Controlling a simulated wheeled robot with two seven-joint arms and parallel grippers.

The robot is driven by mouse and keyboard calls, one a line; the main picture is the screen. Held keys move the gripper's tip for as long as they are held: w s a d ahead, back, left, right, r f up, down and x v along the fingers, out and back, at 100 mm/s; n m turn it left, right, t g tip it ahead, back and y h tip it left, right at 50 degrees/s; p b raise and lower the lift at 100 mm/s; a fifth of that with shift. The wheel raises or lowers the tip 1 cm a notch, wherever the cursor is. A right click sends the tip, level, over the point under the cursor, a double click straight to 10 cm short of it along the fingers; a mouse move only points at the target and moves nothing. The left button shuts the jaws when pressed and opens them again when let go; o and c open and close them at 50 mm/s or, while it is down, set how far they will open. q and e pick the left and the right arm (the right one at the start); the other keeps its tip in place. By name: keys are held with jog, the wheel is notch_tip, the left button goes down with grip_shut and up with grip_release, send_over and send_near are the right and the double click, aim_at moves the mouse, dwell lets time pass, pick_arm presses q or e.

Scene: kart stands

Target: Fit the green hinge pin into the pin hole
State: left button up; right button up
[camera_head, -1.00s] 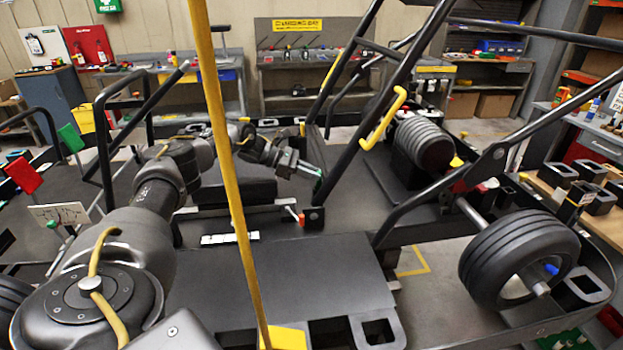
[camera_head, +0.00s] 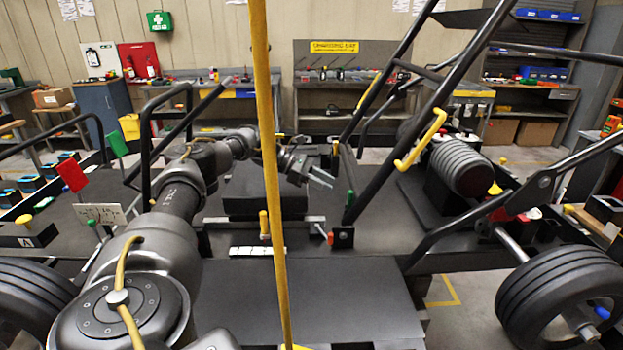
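The green hinge pin (camera_head: 350,198) is a small green piece at the lower part of the slanted black tube, just above the black bracket (camera_head: 342,238). It appears upright and seated there, but the pin hole itself is too small to make out. My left gripper (camera_head: 323,178) is up and to the left of the pin, apart from it. Its two fingers are spread and nothing shows between them. My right gripper is not in view.
A yellow upright pole (camera_head: 270,150) crosses the view in front of my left arm. A yellow handle (camera_head: 420,140) is on the slanted tube. A flat black panel (camera_head: 340,295) lies in front.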

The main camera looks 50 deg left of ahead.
pick_arm(q)
jog(key=shift+v, duration=2.8)
